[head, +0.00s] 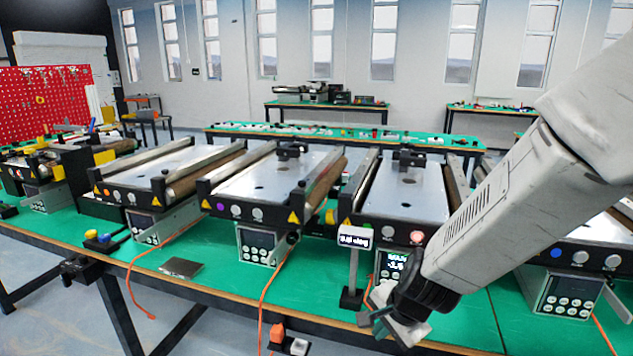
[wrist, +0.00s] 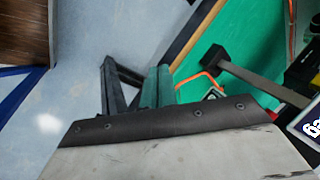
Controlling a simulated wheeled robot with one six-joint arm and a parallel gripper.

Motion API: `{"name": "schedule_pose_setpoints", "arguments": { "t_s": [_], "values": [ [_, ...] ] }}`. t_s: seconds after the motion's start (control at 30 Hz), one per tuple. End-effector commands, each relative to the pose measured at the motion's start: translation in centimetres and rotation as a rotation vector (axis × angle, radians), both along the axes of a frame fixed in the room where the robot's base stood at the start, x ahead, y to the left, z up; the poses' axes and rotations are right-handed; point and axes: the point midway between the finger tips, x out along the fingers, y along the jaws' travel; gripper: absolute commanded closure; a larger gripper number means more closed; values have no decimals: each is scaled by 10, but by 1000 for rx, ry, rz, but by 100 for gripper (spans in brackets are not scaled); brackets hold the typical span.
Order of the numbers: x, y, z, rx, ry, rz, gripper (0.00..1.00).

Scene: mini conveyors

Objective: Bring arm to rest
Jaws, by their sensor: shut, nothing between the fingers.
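My gripper (head: 388,318) hangs at the end of my pale arm, low at the front edge of the green bench in the head view. It is shut and holds nothing. My arm reaches down into the head view from the upper right. The wrist view is mostly filled at the bottom by a pale part with a dark rim, with floor and bench edge beyond.
A small sign on a post (head: 354,262) stands just left of my gripper. Mini conveyors (head: 275,172) with control boxes (head: 262,245) line the green bench (head: 215,250). A flat grey plate (head: 180,267) lies on it. Orange cables (head: 264,300) hang over the front edge.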

Motion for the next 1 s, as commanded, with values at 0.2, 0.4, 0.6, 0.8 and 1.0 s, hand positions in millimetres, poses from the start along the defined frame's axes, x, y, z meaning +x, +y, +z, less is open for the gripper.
{"name": "schedule_pose_setpoints", "arguments": {
  "t_s": [0.2, 0.4, 0.6, 0.8, 1.0],
  "values": [
    [-85, -18, 71, -84, 121, 600, 100],
    [-155, -68, 126, -214, 205, 924, 100],
    [-204, -112, 167, -348, 230, 1005, 100],
    [-214, -125, 188, -414, 150, 947, 100],
    [-216, -127, 192, -421, 133, 925, 100]
  ]
}}
